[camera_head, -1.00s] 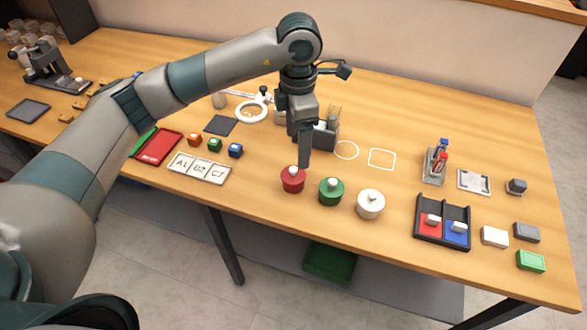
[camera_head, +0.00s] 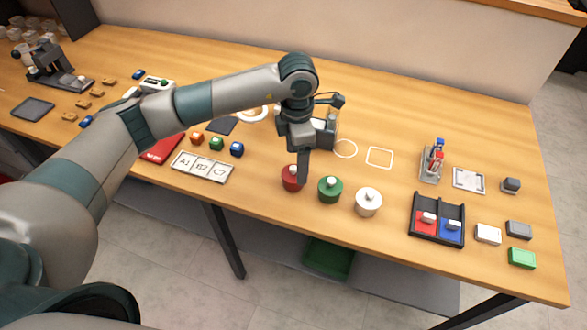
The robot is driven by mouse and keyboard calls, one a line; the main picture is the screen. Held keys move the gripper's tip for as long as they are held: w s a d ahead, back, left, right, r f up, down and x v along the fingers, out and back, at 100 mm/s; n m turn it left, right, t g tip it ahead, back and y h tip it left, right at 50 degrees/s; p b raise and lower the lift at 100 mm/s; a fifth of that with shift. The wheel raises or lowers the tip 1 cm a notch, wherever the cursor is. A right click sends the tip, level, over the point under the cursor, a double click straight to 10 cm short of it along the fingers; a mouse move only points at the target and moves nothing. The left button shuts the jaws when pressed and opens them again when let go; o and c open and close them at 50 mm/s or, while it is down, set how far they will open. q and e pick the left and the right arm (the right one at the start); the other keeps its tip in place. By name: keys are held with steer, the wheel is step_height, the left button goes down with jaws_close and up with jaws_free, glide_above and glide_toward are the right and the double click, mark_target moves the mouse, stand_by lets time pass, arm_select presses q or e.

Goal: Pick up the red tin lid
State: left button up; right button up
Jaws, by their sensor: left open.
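The red tin (camera_head: 291,183) stands on the wooden table near its front edge, leftmost of three lidded tins. Its red lid is on top, with a pale knob partly hidden by my gripper. My left gripper (camera_head: 303,181) points down at the red tin, its fingers overlapping the right part of the lid in the picture. It is open. I cannot tell whether the fingers touch the lid or knob. My right gripper is not in view.
A green tin (camera_head: 330,189) and a white tin (camera_head: 368,201) stand close by on the right. A black divided tray (camera_head: 437,238) lies further right. A card marked A1, B2, C7 (camera_head: 203,167) and small coloured blocks (camera_head: 215,143) lie to the left.

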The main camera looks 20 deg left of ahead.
mark_target(293, 172)
arm_select(q)
steer(key=shift+f+p, duration=0.55)
steer(key=shift+f, duration=1)
steer(key=c, duration=1.1)
